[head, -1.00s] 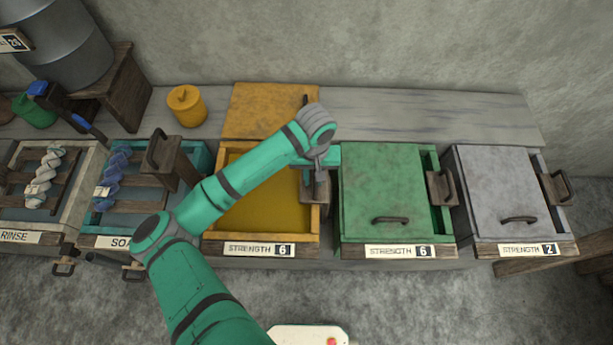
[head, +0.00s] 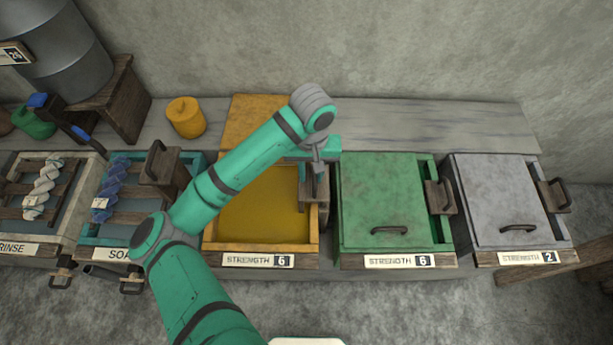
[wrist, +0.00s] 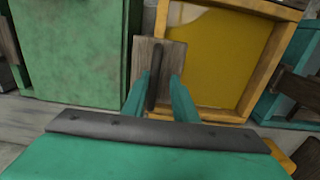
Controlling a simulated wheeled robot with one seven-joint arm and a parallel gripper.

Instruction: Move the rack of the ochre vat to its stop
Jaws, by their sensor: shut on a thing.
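The ochre vat (head: 212,247) stands open in the middle of the row, with yellow liquid inside and a "STRENGTH 6" label on its front. Its lid (head: 250,115) lies behind it. The rack's wooden end plate with a dark upright handle (head: 308,190) is at the vat's right side. The wrist view shows this plate (wrist: 172,55) and its dark bar, beside the vat's frame. My gripper (wrist: 158,92) has its two teal fingers on either side of the bar and is shut on it. In the head view my arm hides part of the vat's left and back.
A green vat (head: 385,200) with its lid on stands close at the right, a grey vat (head: 500,195) beyond it. At the left are the soap vat (head: 125,235) and the rinse vat (head: 40,240). A yellow pot (head: 186,117) stands on the back shelf.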

